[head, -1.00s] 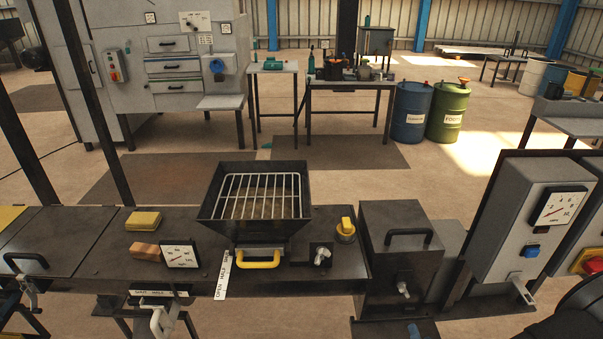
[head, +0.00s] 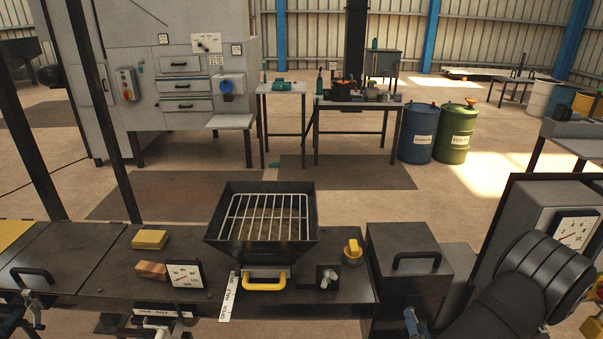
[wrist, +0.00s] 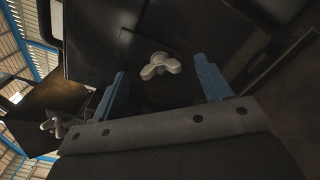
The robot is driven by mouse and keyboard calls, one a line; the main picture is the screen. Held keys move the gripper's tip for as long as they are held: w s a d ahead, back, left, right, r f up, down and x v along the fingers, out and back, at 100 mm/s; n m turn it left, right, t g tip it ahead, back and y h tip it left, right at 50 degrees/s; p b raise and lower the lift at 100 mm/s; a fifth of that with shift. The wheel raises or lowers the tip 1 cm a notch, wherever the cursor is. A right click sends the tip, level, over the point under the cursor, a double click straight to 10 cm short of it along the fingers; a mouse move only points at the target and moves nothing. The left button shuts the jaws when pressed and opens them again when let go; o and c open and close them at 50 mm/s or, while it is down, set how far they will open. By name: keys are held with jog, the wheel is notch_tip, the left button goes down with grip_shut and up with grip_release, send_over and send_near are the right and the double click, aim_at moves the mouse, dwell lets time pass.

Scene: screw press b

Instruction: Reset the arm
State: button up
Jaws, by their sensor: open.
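My gripper (wrist: 160,88) is open in the wrist view, its two blue fingers spread apart with nothing between their tips. A pale three-lobed knob (wrist: 158,67) on a dark box face shows ahead, between the fingers in the picture; I cannot tell how far off it is. In the head view my arm (head: 535,290) comes in at the lower right. A blue finger of my gripper (head: 414,322) shows in front of the dark box (head: 408,270) with a black top handle. The rest of the gripper is hidden or out of frame.
A black tray with a wire grate (head: 262,218) and a yellow handle (head: 265,284) sits on the dark bench (head: 75,265). A yellow knob (head: 352,252), a yellow block (head: 150,239) and a gauge (head: 184,274) are nearby. A grey gauge box (head: 525,215) stands right, partly behind my arm.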

dwell(0.4)
jog(key=s, duration=1.6)
jog(key=w+n, duration=0.8)
jog(key=w, duration=0.9)
jog(key=shift+w+a+n, duration=0.2)
jog(key=shift+n, duration=0.2)
jog(key=shift+r, duration=0.1)
dwell(0.3)
dwell(1.3)
